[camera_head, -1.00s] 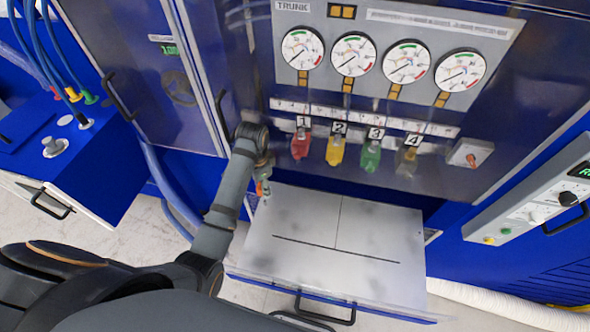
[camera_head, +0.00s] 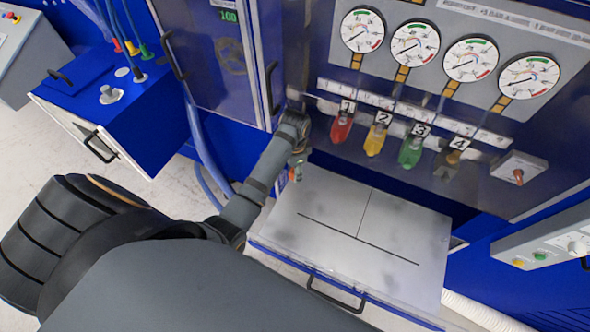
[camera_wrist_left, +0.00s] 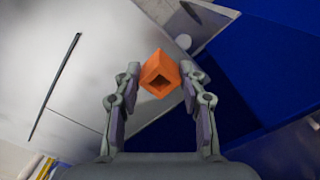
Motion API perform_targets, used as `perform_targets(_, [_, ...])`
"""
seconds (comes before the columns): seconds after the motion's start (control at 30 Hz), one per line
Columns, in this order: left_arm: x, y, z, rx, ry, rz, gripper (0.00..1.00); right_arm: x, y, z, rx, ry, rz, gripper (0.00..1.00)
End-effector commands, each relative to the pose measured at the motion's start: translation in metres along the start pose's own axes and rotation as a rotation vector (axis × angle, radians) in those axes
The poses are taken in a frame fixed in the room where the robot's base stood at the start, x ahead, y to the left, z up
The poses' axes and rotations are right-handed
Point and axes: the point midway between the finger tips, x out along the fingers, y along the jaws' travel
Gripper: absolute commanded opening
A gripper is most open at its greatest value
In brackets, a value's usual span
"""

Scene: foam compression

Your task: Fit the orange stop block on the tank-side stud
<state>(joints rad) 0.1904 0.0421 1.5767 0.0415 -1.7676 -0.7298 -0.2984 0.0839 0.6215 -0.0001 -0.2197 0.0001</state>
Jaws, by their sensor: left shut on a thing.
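My left gripper (camera_head: 297,172) points down beside the left edge of the silver drawer top. In the left wrist view its two fingers (camera_wrist_left: 160,88) are shut on the orange stop block (camera_wrist_left: 155,62). The block is held cornerwise to the view and shows a dark square hole in the face toward the camera. My right gripper is not in view.
The silver drawer top (camera_head: 400,225) is bare, with a dark slot. Coloured valve handles, red (camera_head: 341,128) to grey, hang under gauges behind it. A blue box (camera_head: 150,125) with a round metal fitting (camera_head: 109,95) and hoses stands at left. A cabinet handle (camera_head: 271,88) juts out nearby.

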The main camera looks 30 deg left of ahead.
Motion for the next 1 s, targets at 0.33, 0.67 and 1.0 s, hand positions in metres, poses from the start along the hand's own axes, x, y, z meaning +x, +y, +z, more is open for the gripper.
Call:
perform_targets(0.33, [0.007, 0.0, 0.0, 0.0, 0.0, 0.0, 0.03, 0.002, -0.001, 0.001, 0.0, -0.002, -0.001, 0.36])
perform_targets(0.67, [0.017, 0.0, 0.0, 0.0, -0.001, 0.001, 0.03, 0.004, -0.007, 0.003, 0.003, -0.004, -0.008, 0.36])
perform_targets(1.0, [0.027, 0.0, 0.0, 0.0, 0.0, 0.0, 0.03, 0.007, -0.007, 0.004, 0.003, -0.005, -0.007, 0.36])
